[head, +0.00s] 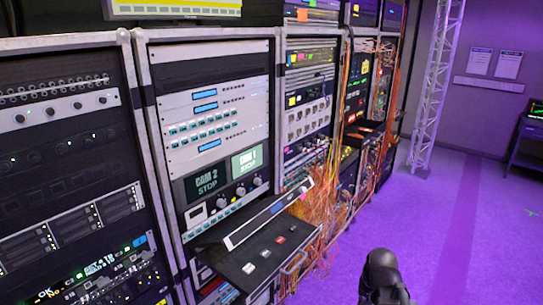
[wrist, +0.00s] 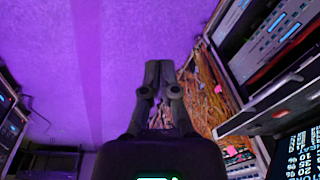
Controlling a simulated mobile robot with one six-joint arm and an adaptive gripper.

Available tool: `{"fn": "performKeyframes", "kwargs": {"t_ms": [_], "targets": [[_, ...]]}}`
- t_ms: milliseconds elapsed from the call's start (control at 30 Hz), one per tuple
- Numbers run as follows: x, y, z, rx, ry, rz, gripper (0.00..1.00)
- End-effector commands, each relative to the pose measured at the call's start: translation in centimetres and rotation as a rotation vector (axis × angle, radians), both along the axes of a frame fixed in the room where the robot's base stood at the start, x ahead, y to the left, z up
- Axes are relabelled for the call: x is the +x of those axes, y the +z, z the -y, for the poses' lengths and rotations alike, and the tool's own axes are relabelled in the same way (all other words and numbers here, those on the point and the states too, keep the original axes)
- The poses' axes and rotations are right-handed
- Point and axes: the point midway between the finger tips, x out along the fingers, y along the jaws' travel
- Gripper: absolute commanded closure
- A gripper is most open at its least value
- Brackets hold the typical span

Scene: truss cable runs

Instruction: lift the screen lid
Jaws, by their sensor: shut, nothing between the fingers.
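The screen lid (head: 268,213) is a narrow slab with a pale silver edge and a dark strip. It lies tilted along the back of a black pull-out shelf (head: 240,255) on the second rack. What look like the shelf and lid also show at the right of the wrist view (wrist: 268,108). My gripper (wrist: 158,68) is shut and empty in the wrist view, in free air to the left of the shelf and apart from it. In the head view a dark part of my arm shows at the bottom, right of the shelf; the fingertips cannot be made out there.
Equipment racks (head: 60,130) stand in a row on the left. Orange cables (head: 315,215) hang in a tangle just beyond the shelf. A truss column (head: 435,85) stands at the back, and a console (head: 530,125) at the far right. The purple floor (head: 450,230) is clear.

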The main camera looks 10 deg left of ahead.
Motion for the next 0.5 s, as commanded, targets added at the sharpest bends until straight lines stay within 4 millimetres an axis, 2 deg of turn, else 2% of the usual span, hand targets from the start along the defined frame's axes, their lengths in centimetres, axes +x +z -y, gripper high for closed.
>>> {"fn": "performKeyframes", "kwargs": {"t_ms": [267, 367, 500], "targets": [[3.6, 2.0, -3.4, 0.129, -0.169, 0.081, 1.0], [5.5, 3.2, -5.2, 0.208, -0.267, 0.115, 1.0], [8.9, 5.7, -8.7, 0.369, -0.45, 0.156, 1.0]]}}
